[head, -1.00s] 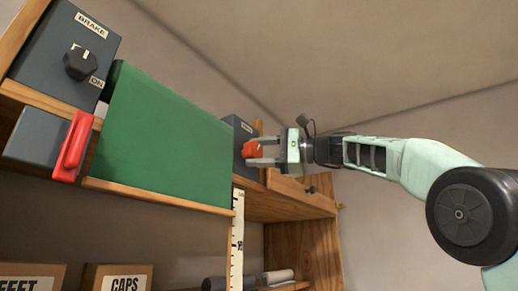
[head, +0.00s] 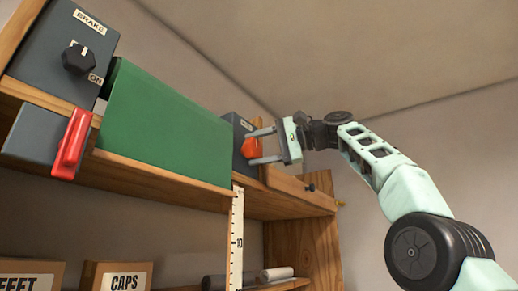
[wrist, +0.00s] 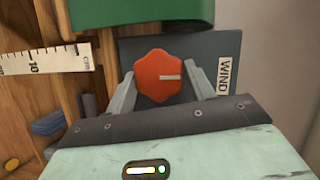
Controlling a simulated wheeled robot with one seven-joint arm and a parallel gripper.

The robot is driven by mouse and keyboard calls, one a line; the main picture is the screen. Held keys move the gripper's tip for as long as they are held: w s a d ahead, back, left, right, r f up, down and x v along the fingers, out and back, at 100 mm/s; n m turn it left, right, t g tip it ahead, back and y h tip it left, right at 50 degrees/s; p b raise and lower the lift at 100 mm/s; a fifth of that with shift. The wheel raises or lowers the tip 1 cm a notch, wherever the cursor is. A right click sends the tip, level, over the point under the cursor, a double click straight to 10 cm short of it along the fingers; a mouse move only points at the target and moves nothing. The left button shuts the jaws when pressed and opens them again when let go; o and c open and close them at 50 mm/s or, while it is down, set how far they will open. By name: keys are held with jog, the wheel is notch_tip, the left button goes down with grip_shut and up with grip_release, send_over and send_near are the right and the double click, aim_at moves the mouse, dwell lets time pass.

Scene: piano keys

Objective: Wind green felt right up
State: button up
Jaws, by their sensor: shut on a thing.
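The green felt (head: 165,130) hangs as a sheet from its roll at the shelf and partly covers the wooden front. Its lower edge is higher beside the ruler than a moment ago. The felt roll also shows at the top of the wrist view (wrist: 140,12). The red-orange knob (wrist: 160,76) is on a dark box labelled WIND (wrist: 229,75). My gripper (head: 256,146) is shut on this knob, one finger on each side; the knob's white mark points right in the wrist view. The head view shows the knob (head: 250,147) between the fingers.
A dark BRAKE box (head: 60,50) has a black knob by an ON label. A red handle (head: 71,143) sits below it. A white ruler (head: 236,240) hangs from the shelf. A CAPS box (head: 117,276) stands lower down. Open room lies right of my arm.

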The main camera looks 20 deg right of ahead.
jog(key=shift+f, duration=0.25)
jog(key=o, duration=1)
jog(key=shift+a, duration=0.1)
jog(key=shift+c, duration=0.2)
jog(key=shift+r, duration=0.1)
jog(key=v, duration=1.7)
jog(key=shift+s, duration=0.2)
